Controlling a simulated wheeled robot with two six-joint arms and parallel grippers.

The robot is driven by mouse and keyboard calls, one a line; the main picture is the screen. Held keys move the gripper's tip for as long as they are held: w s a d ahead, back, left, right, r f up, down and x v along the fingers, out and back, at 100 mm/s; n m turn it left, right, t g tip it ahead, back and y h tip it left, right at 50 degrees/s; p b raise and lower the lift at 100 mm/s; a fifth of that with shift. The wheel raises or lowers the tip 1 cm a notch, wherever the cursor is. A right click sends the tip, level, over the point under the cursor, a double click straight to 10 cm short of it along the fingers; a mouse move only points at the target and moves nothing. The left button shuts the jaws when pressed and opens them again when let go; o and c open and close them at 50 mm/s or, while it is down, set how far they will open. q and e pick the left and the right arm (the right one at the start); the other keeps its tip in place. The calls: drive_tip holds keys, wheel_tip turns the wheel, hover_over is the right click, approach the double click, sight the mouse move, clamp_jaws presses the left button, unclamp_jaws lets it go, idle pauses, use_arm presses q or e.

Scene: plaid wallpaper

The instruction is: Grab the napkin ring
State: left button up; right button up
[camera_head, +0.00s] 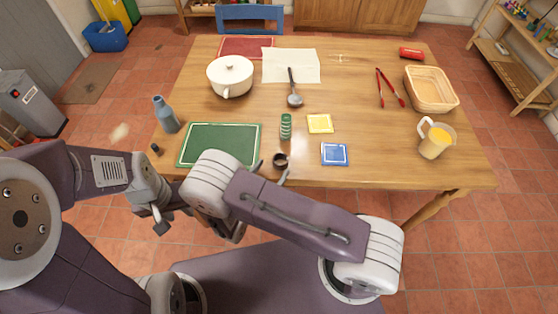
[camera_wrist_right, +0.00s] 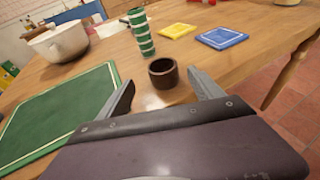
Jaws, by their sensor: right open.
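The napkin ring is a small dark brown ring (camera_head: 280,160) standing on the wooden table near its front edge. In the right wrist view the ring (camera_wrist_right: 163,73) stands upright between the two fingertips, its round opening facing up. My right gripper (camera_head: 270,169) is open, low over the table's front edge, with one finger on each side of the ring. Its fingers (camera_wrist_right: 160,80) show clear gaps to the ring. My left gripper (camera_head: 158,219) hangs off the front left of the table, away from the ring; its jaw opening is not clear.
A green board (camera_head: 220,144) lies left of the ring. A green-and-white striped cylinder (camera_head: 286,126) stands just behind it. Blue (camera_head: 335,154) and yellow (camera_head: 320,123) squares lie to the right. A blue bottle (camera_head: 166,115), white pot (camera_head: 230,75) and juice jug (camera_head: 435,141) stand farther off.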

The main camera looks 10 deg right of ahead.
sight(277, 165)
drive_tip(key=shift+w+d+f, duration=0.15)
drive_tip(key=shift+w+d, duration=0.25)
drive_tip(key=shift+w, duration=0.1)
drive_tip(key=shift+w+d, duration=0.1)
drive_tip(key=shift+d, duration=0.2)
drive_tip(key=x, duration=0.5)
drive_tip(key=shift+f, duration=0.1)
drive_tip(key=shift+s, duration=0.2)
drive_tip(key=c, duration=1.4)
